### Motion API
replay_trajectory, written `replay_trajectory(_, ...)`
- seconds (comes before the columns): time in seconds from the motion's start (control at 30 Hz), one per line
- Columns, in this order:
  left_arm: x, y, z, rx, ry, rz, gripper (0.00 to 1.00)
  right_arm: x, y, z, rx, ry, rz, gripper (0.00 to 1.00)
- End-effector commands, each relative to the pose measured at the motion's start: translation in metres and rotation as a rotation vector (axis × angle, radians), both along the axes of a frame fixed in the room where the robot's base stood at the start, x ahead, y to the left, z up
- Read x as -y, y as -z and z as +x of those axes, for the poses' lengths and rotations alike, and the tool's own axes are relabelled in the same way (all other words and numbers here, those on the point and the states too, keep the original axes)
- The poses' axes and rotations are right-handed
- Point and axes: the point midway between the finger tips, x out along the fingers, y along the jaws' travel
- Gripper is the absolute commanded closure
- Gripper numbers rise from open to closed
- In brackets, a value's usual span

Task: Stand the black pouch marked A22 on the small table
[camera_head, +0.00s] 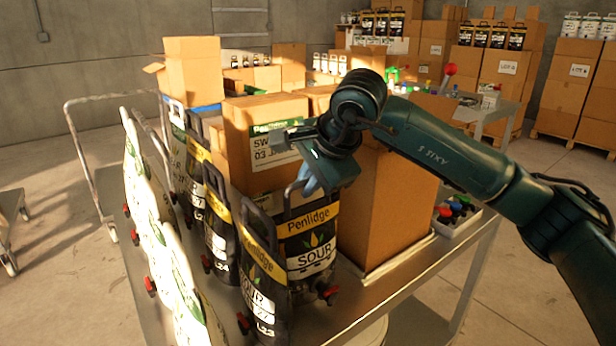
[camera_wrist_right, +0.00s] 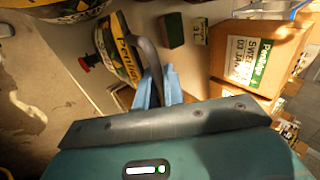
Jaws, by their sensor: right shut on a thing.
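My right gripper (camera_head: 308,184) is shut on the grey top handle of a black Penlidge Sour pouch (camera_head: 306,238) with a yellow band and a red tap at its lower right. In the right wrist view, the blue fingers (camera_wrist_right: 157,90) close around the handle (camera_wrist_right: 148,55). The pouch hangs or stands upright; I cannot tell whether its base touches the metal table (camera_head: 405,285). No A22 mark is readable on it. Another black pouch (camera_head: 262,285) is close on its left, with more black pouches (camera_head: 217,222) behind. My left gripper is out of view.
White pouches (camera_head: 160,235) line the table's left side. A tall carton (camera_head: 385,200) stands just right of the held pouch, and a labelled carton (camera_head: 265,140) behind it. A tray of coloured caps (camera_head: 455,214) is at the right edge. Another table (camera_head: 497,118) stands farther back.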

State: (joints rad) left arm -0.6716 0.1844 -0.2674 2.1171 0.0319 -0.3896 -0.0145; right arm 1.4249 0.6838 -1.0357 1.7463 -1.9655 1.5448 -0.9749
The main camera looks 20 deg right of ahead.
Motion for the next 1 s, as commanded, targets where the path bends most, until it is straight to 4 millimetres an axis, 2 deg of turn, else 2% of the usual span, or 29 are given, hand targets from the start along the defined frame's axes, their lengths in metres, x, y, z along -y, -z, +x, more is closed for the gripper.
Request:
replay_trajectory(0.07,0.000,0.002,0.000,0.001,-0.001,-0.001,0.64,0.000,-0.004,0.001,0.013,-0.001,0.006,1.00)
replay_trajectory(0.1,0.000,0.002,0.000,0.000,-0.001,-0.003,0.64,0.000,0.003,0.000,0.000,0.000,0.000,0.89)
replay_trajectory(0.37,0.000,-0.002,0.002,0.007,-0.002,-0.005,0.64,0.000,0.002,0.000,-0.001,0.000,0.000,0.68)
replay_trajectory(0.57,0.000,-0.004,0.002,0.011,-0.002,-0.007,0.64,0.000,0.001,0.000,-0.001,0.000,0.000,0.68)
replay_trajectory(0.73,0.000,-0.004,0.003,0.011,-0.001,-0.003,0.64,0.001,-0.007,-0.003,0.002,0.001,0.000,0.68)
replay_trajectory(1.0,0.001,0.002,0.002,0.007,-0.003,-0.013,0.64,0.012,-0.052,-0.032,0.006,0.000,0.001,0.68)
